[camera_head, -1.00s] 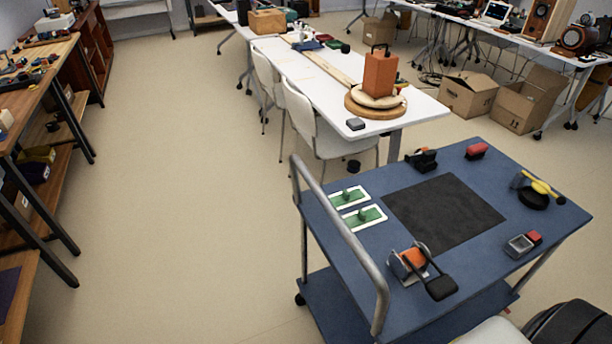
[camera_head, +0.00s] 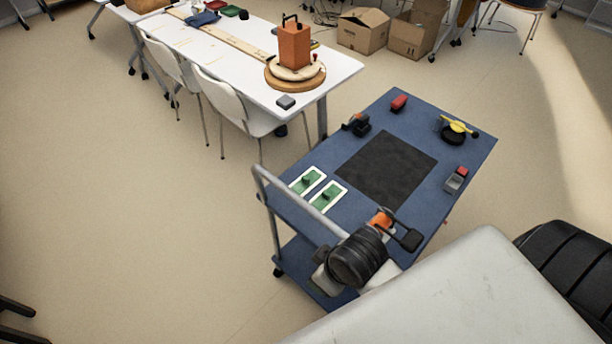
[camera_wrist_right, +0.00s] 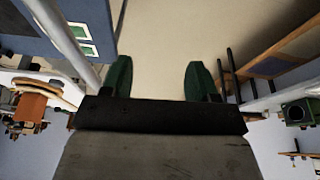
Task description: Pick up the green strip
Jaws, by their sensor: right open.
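Two green pieces in white frames lie side by side on the blue cart top, near its handle: one farther (camera_head: 307,181) and one nearer (camera_head: 328,196). Each has a small raised green knob. I cannot tell which is the green strip. Both also show at the upper left of the right wrist view, one (camera_wrist_right: 77,31) above the other (camera_wrist_right: 89,50). My right gripper (camera_wrist_right: 158,80) is open and empty, its two green fingertips apart over bare floor in that view. A dark part of my arm covers the cart's near corner in the head view. My left gripper is not in view.
The blue cart (camera_head: 300,230) has a metal handle (camera_head: 285,207) beside the green pieces. A dark mat (camera_head: 388,167) lies mid-top. An orange-and-black tool (camera_head: 381,221), a yellow-and-black item (camera_head: 456,129) and other small items surround it. A white table (camera_head: 340,72) stands behind; floor at left is clear.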

